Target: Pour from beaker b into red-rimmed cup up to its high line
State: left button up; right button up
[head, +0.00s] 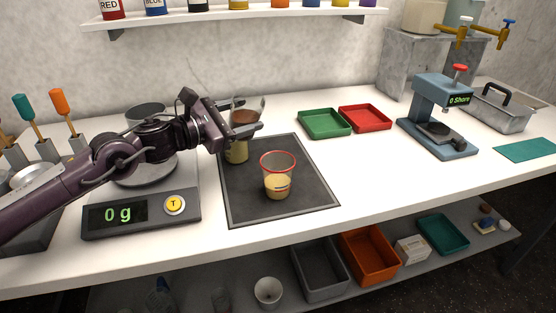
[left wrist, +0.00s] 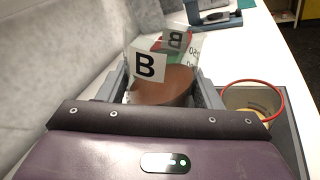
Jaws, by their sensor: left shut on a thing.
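Beaker b (head: 246,103) is a clear vessel with brown contents, held above the back left of the dark mat. In the left wrist view its "B" label (left wrist: 147,66) faces the camera. My left gripper (head: 243,120) is shut on it, with a finger on either side. The red-rimmed cup (head: 278,176) stands upright on the mat, in front and to the right of the beaker, holding pale yellow contents in its lower part. The cup's red rim (left wrist: 253,84) shows right of the gripper in the left wrist view. I cannot clearly tell its lines apart. My right gripper is out of view.
Another vessel with yellowish contents (head: 236,151) stands below the held beaker, partly hidden. The dark mat (head: 305,200) has bare room right of the cup. A scale reading 0 g (head: 140,213) is at left. Green (head: 324,123) and red (head: 365,118) trays lie behind right.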

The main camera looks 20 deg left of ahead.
pick_arm(q)
jog(key=shift+s+d+f+m, duration=0.1)
jog(key=shift+d+f+m, duration=0.05)
jog(key=shift+d+m, duration=0.3)
jog(key=shift+s+d+f+m, duration=0.3)
jog(key=shift+m, duration=0.45)
jog(key=shift+d, duration=0.15)
jog(key=shift+f, duration=0.15)
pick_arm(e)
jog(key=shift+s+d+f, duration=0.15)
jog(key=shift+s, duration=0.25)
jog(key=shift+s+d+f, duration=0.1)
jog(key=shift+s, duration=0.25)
pick_arm(q)
jog(key=shift+s+m, duration=0.1)
jog(key=shift+m, duration=0.2)
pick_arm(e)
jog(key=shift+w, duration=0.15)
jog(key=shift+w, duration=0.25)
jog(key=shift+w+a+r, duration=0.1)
